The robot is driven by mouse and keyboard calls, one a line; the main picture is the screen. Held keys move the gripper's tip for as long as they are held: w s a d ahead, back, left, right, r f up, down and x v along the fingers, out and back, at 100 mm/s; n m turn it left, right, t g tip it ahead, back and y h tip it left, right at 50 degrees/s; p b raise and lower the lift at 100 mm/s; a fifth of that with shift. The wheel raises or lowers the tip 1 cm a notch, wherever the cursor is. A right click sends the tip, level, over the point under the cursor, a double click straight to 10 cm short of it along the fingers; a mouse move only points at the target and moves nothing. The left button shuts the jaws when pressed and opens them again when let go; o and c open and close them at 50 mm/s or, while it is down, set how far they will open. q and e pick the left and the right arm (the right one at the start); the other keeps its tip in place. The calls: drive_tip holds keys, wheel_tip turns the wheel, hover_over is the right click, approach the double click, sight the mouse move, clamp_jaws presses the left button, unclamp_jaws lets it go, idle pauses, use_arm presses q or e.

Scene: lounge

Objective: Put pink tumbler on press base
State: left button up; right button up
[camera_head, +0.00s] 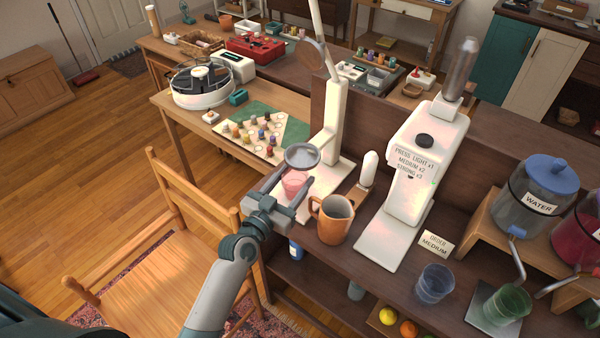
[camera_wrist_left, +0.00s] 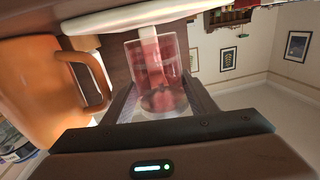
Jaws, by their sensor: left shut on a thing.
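The pink tumbler (camera_head: 294,184) is a small clear pink cup between the fingers of my left gripper (camera_head: 284,194). The gripper is shut on it. In the left wrist view the tumbler (camera_wrist_left: 158,72) lies between the two fingers of the gripper (camera_wrist_left: 160,100). The white press base (camera_head: 318,190) is a flat plate under the press column. The tumbler is over or on its near left part, below the round grey press cup (camera_head: 302,156). I cannot tell whether the tumbler touches the plate. My right gripper is not in view.
An orange mug (camera_head: 333,222) stands just right of my left gripper and shows large in the left wrist view (camera_wrist_left: 45,85). A white dispenser (camera_head: 405,180), an order card (camera_head: 435,243) and a blue tumbler (camera_head: 434,284) are further right. A wooden chair (camera_head: 175,240) stands left.

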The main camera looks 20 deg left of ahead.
sight(301, 174)
use_arm(q)
drive_tip(key=shift+r, duration=0.1)
drive_tip(key=shift+w+d+r, duration=0.1)
drive_tip(key=shift+w+d, duration=0.05)
drive_tip(key=shift+w, duration=0.3)
drive_tip(key=shift+w+d+f+p, duration=0.15)
drive_tip(key=shift+w+f+p, duration=0.1)
drive_tip(key=shift+w, duration=0.4)
drive_tip(key=shift+w+d+f+p, duration=0.1)
drive_tip(key=shift+w+f+p, duration=0.15)
drive_tip(key=shift+w, duration=0.35)
drive_tip(key=shift+f, duration=0.35)
drive_tip(key=shift+f, duration=0.2)
drive_tip(key=o, duration=1.1)
drive_tip(key=shift+s, duration=0.1)
